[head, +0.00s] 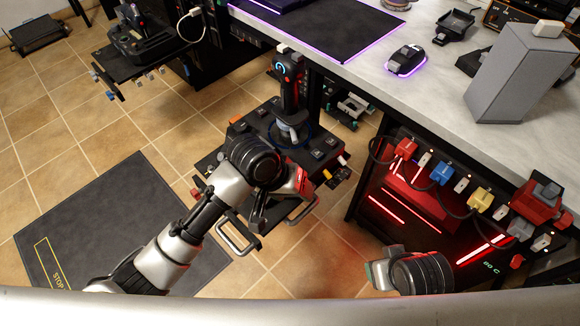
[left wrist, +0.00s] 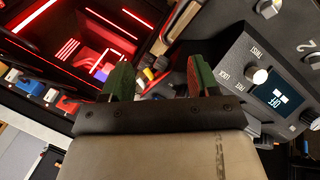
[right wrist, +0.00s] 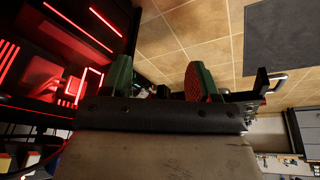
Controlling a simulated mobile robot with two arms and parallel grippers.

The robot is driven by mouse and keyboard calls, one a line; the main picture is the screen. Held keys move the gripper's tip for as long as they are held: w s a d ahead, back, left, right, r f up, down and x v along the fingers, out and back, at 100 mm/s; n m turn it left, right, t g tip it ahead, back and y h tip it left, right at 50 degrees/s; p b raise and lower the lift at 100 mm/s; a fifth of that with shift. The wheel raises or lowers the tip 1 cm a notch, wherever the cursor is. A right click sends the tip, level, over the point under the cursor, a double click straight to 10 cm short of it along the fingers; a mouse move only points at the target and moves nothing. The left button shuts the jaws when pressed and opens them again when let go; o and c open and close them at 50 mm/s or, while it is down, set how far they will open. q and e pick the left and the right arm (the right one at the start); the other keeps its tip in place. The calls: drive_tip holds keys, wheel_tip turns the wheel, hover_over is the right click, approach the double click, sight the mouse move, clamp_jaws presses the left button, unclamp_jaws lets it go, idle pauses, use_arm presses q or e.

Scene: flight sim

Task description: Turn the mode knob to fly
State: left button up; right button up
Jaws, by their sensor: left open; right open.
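The joystick unit (head: 265,130) with its upright black stick (head: 288,80) stands below the desk edge in the head view. My left gripper (left wrist: 160,76) is open and empty, and my left arm covers part of this unit. A grey panel (left wrist: 240,58) in the left wrist view lies right of the fingers. It carries a pale knob (left wrist: 258,76) with small labels around it, and a lit screen (left wrist: 278,97) that appears to read OFF. The fingers are apart from the knob. My right gripper (right wrist: 158,76) is open and empty, by the red-lit case.
The red-lit case (head: 385,235) stands under the desk (head: 440,75). Coloured plugs and cables (head: 440,172) line its upper edge. Metal handles (head: 238,238) stick out from the joystick unit. A dark mat (head: 100,215) lies on the tiled floor at left. Open floor shows between them.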

use_arm(q)
drive_tip(key=w+r+n+g+y+b, duration=0.1)
drive_tip(key=w+r+n+y+b, duration=0.1)
drive_tip(key=w+r+y, duration=0.5)
drive_tip(key=f, duration=0.1)
drive_tip(key=f+h+b, duration=0.1)
drive_tip(key=f+h, duration=0.1)
drive_tip(key=shift+w+a+b, duration=0.3)
drive_tip(key=shift+b, duration=0.1)
wheel_tip(320, 180, down, 4)
drive_tip(key=shift+f+b, duration=0.15)
drive_tip(key=shift+b, duration=0.6)
drive_tip(key=shift+f, duration=0.5)
use_arm(e)
drive_tip(key=w+a+r+t+y, duration=0.2)
drive_tip(key=w+a+r+t, duration=0.2)
drive_tip(key=w+r+t, duration=0.5)
drive_tip(key=shift+w+r+n+t+y, duration=0.3)
drive_tip(key=shift+w+r+t, duration=0.15)
drive_tip(key=shift+t, duration=0.25)
drive_tip(key=shift+a, duration=0.1)
use_arm(q)
drive_tip(key=c, duration=0.9)
